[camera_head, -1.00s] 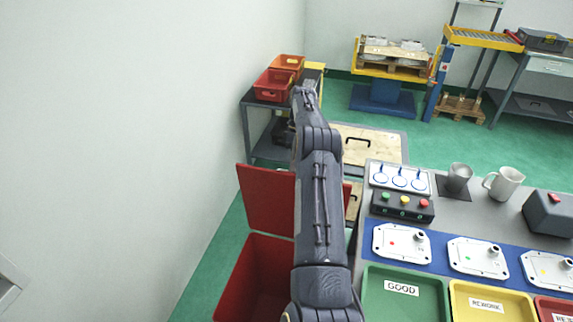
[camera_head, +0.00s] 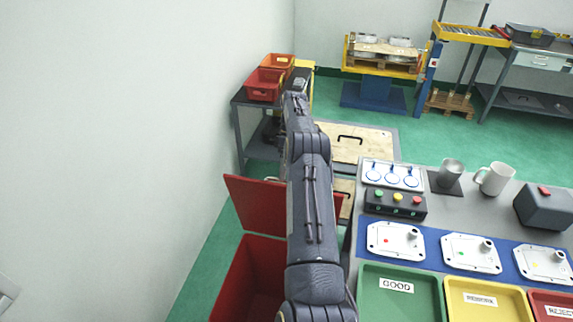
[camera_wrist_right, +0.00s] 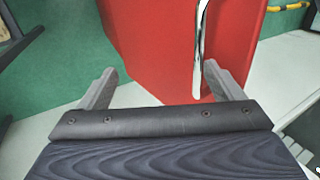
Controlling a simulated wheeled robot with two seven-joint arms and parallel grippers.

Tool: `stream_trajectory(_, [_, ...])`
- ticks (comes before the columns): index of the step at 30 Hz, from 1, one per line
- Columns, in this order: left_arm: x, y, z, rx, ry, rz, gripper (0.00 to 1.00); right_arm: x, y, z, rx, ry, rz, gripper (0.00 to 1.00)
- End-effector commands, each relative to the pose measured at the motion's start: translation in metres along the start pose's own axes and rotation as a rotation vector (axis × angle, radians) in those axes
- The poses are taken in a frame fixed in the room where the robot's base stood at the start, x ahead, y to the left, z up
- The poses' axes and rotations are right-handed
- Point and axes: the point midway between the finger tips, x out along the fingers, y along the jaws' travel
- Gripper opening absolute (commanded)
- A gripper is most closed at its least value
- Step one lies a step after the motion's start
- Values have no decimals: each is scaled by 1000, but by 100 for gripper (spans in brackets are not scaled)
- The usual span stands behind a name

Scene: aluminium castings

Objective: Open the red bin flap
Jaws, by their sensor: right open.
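The red bin (camera_head: 238,291) stands at the lower left in the head view, its top uncovered and its inside partly visible. Its red flap (camera_head: 258,206) is raised at the bin's far side, tilted up from the hinge edge. My right arm crosses in front of both and hides their right part. My right gripper (camera_wrist_right: 160,68) is open in the right wrist view. A large red panel (camera_wrist_right: 150,40) lies beyond its fingers, with a shiny metal strip (camera_wrist_right: 199,45) near the right finger. I cannot tell whether they touch. My left gripper is not in view.
A grey bench with a green tray (camera_head: 400,309), yellow tray (camera_head: 487,305) and castings (camera_head: 396,241) stands right of the bin. A white wall is at the left. Behind, a dark table (camera_head: 240,98) holds red crates (camera_head: 264,86).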

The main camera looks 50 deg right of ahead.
Motion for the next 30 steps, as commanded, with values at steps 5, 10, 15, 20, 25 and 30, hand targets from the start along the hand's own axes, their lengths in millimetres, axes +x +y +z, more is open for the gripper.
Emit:
stream_trajectory(5, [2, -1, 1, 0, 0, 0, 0, 16, 8, 5, 6, -16, -2, 73])
stream_trajectory(10, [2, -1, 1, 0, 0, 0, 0, 16, 8, 5, 6, -16, -2, 72])
stream_trajectory(15, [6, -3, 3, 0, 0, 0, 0, 6, 2, 5, 5, -13, 2, 57])
stream_trajectory(20, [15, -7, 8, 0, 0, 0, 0, -19, -15, 4, 4, -7, 7, 32])
stream_trajectory(25, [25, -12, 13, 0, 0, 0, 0, -37, -49, 7, -1, -3, 7, 32])
stream_trajectory(30, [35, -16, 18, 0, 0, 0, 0, -55, -87, 11, -3, -1, 9, 32])
